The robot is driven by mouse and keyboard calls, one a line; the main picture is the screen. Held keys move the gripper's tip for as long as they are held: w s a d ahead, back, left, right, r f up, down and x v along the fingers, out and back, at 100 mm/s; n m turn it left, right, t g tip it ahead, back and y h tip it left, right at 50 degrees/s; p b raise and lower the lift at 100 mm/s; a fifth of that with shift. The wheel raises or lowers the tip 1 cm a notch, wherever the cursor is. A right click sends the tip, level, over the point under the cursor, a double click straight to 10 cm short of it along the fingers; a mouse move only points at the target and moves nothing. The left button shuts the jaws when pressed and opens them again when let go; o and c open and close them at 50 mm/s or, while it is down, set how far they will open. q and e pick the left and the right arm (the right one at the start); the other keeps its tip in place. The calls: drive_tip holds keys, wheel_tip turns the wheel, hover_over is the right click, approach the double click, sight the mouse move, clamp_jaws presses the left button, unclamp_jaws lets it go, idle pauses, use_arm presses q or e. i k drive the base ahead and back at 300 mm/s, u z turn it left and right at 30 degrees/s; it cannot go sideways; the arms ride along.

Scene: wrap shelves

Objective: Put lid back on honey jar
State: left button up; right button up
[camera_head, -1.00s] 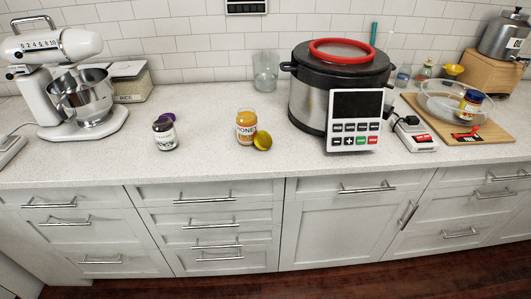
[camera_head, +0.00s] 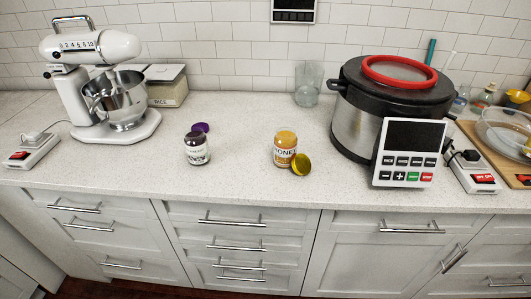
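The honey jar (camera_head: 285,149) stands upright on the counter, with amber contents and a white label reading HONEY. A round yellow lid (camera_head: 301,164) leans on edge against the jar's lower right front side. The jar's top looks uncovered. Neither of my grippers is in view.
A dark jar (camera_head: 196,149) with a purple lid (camera_head: 200,127) behind it stands to the left. A stand mixer (camera_head: 103,85) is further left. A large cooker (camera_head: 362,120) stands close on the right, and a glass (camera_head: 308,84) is behind. The counter front (camera_head: 245,186) is clear.

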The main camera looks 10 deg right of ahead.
sight(285, 138)
drive_tip(key=i, duration=0.85)
drive_tip(key=z, duration=0.6)
